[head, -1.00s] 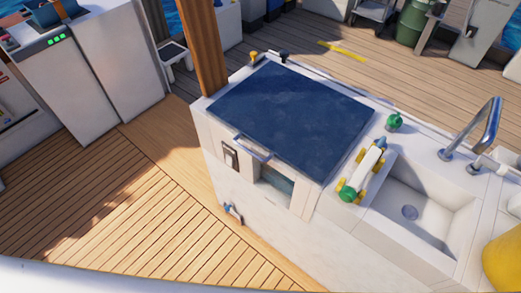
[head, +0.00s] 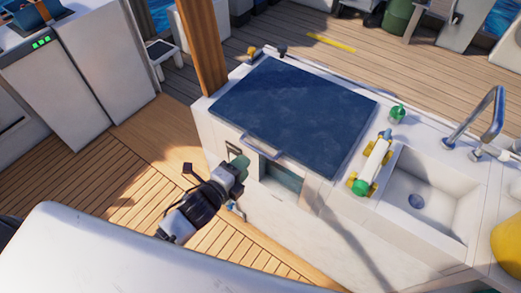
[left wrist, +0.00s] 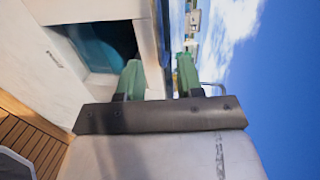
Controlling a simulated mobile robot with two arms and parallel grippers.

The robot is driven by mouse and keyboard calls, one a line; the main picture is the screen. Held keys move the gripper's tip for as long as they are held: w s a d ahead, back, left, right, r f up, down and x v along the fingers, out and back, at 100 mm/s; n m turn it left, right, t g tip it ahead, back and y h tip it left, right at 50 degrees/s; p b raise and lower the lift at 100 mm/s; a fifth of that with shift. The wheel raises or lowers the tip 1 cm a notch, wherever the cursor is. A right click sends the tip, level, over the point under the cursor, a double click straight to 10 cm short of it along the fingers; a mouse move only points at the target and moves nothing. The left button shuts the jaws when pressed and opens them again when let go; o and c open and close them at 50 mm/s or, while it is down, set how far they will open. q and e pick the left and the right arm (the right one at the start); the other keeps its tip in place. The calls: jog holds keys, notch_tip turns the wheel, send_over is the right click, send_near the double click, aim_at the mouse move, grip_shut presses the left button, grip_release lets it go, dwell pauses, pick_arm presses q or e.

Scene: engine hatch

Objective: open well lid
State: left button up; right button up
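The well lid (head: 292,115) is a dark blue flat panel lying shut on top of the white counter. A metal bar handle (head: 262,147) is at its front edge. My left gripper (head: 240,165) is at the counter's front face, just left of and below the handle. In the left wrist view its two green fingers (left wrist: 160,78) stand apart with nothing clearly held between them. A thin dark edge shows beyond the fingers there; I cannot tell whether it is the lid. My right gripper is in neither view.
An opening (head: 281,178) is in the counter front below the handle. A sink (head: 430,190) with a tap (head: 485,120) and a white, yellow and green fitting (head: 372,165) are to the right. A wooden post (head: 205,45) rises behind the lid's left corner. Deck at left is open.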

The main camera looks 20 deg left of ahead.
aim_at(258, 151)
pick_arm(q)
jog(key=x, duration=0.8)
jog(key=shift+w, duration=0.15)
grip_shut()
